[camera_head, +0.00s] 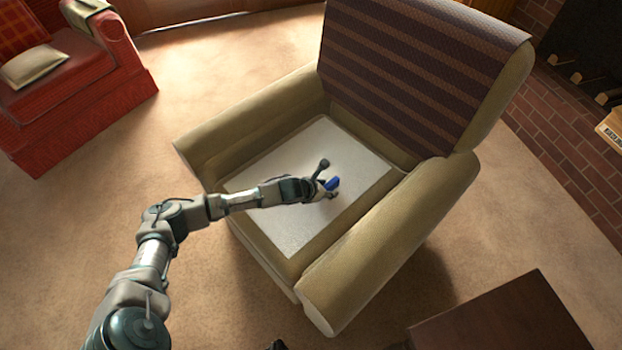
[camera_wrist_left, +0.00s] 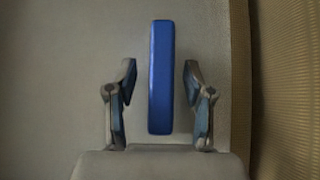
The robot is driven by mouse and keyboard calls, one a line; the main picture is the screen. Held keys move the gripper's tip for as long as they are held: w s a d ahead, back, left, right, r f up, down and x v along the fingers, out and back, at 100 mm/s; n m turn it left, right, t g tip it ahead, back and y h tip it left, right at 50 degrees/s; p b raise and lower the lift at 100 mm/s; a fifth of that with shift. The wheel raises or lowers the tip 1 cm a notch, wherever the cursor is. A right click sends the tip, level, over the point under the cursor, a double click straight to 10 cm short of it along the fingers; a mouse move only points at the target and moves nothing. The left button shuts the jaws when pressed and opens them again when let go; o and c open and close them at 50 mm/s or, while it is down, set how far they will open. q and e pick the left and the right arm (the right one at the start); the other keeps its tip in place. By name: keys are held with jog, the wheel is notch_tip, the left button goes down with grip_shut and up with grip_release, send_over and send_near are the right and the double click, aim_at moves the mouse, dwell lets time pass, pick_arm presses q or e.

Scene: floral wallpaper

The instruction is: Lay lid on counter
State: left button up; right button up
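A narrow blue block (camera_head: 332,184) is at the pale, flat seat (camera_head: 275,228) of an armchair in the head view. I cannot tell whether this block is the lid. My left gripper (camera_head: 328,179) is right at the block, over the seat. In the left wrist view, the blue block (camera_wrist_left: 160,78) stands upright in the picture between the fingers of my left gripper (camera_wrist_left: 160,85). The fingers are open, with a gap on each side of the block. A small dark part at the bottom edge may be my right gripper (camera_head: 278,345). No counter shows.
The olive armchair's near arm (camera_head: 390,245) and striped backrest (camera_head: 420,70) rise around the seat. A dark wooden table (camera_head: 505,320) is at the lower right. A red armchair (camera_head: 75,85) is at the upper left. A brick hearth (camera_head: 560,135) is at the right. Carpet lies clear between them.

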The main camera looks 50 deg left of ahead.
pick_arm(q)
jog(key=shift+f, duration=0.1)
jog(key=c, duration=0.6)
jog(key=shift+d, duration=0.1)
grip_shut()
